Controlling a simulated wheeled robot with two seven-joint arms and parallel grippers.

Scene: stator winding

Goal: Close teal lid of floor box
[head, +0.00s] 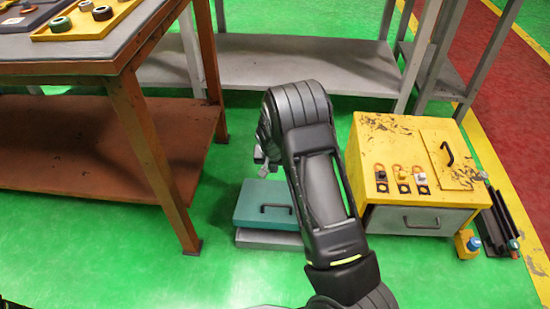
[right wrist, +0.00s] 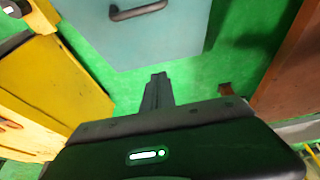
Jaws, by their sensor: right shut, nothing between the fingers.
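The floor box has a teal lid (head: 250,203) with a dark handle, above a grey base (head: 262,240) on the green floor. The lid lies about flat over the base; my right arm hides its right part, so I cannot tell whether it is fully seated. In the right wrist view the teal lid (right wrist: 165,42) and its handle (right wrist: 138,11) show at the top. My right gripper (head: 263,166) is beyond the lid's far edge in the head view. Its fingers (right wrist: 157,88) are shut and empty, apart from the lid in the picture. My left gripper is not in view.
A yellow cabinet (head: 390,150) with several small parts on top stands right of the box. A brown workbench (head: 140,130) is at the left, its leg close to the box. A grey shelf (head: 300,65) stands behind. Green floor in front is clear.

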